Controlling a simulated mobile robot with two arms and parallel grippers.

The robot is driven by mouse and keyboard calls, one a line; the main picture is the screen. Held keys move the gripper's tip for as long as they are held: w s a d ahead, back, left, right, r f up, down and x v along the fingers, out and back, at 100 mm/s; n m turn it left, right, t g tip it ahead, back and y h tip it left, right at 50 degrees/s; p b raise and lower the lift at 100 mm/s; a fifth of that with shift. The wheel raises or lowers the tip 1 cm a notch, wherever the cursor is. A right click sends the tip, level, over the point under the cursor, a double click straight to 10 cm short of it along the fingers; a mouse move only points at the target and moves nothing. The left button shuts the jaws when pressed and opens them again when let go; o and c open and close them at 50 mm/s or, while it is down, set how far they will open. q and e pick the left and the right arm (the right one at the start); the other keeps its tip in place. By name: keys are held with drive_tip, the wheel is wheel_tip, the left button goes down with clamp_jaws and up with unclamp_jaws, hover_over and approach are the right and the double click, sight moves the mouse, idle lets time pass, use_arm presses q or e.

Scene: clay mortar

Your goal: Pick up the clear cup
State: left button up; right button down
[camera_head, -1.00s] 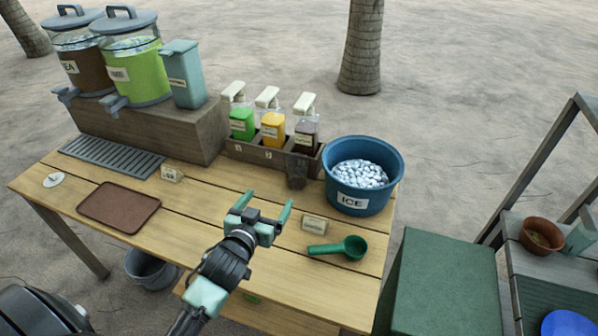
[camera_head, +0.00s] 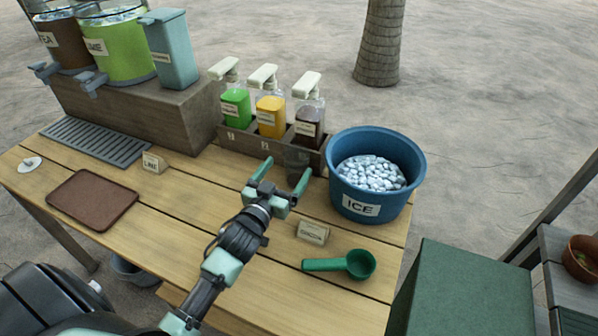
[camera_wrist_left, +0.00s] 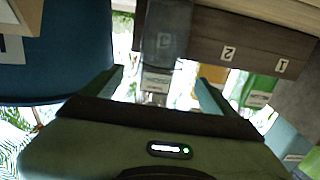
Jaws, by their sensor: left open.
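The clear cup (camera_head: 298,158) stands on the wooden table in front of the syrup rack, beside the ice tub. It is see-through and looks dark against the rack. My left gripper (camera_head: 284,172) is open and empty just in front of the cup, its fingers pointing toward it. In the left wrist view, which is upside down, the cup (camera_wrist_left: 166,32) shows beyond the gap between the open fingers (camera_wrist_left: 158,88). I cannot tell whether the fingertips reach around it. My right gripper is not in view.
The blue ice tub (camera_head: 345,200) stands close on the right of the cup. The syrup rack (camera_head: 235,140) with pump bottles is right behind it. A green scoop (camera_head: 360,265), a small sign (camera_head: 313,232) and a brown tray (camera_head: 92,200) lie nearer on the table.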

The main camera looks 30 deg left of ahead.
sight(301, 146)
use_arm(q)
drive_tip(key=shift+w+a+r, duration=0.1)
drive_tip(key=shift+w+r, duration=0.2)
drive_tip(key=shift+w, duration=0.6)
drive_tip(key=w, duration=0.5)
drive_tip(key=shift+a+p, duration=0.1)
drive_tip(key=shift+p, duration=0.25)
drive_tip(key=c, duration=1.9)
drive_tip(key=shift+s+r, duration=0.1)
drive_tip(key=shift+r, duration=0.05)
